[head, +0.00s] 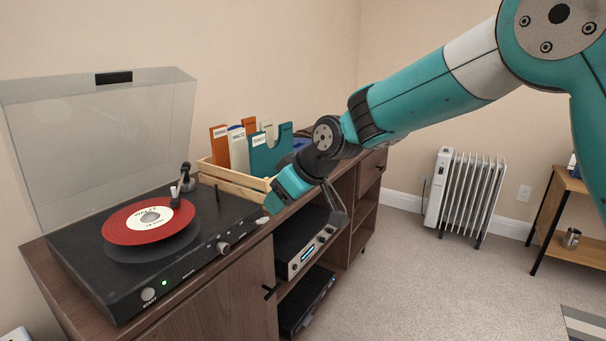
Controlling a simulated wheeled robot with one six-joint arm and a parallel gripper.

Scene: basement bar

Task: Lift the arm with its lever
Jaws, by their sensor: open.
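A black record player (150,270) stands on the cabinet with a red record (150,220) labelled WALTZ on its platter. Its tonearm (186,178) is at the back right, with the pale head end (175,196) over or on the record's right edge; I cannot tell if it touches. A thin dark upright piece (217,194) right of the tonearm may be the lever.
The player's clear lid (100,140) stands open behind it. A wooden crate (232,180) of record sleeves sits close behind my gripper. Knobs (223,247) and a green light (164,283) line the player's front. An amplifier (308,250) sits on the shelf below.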

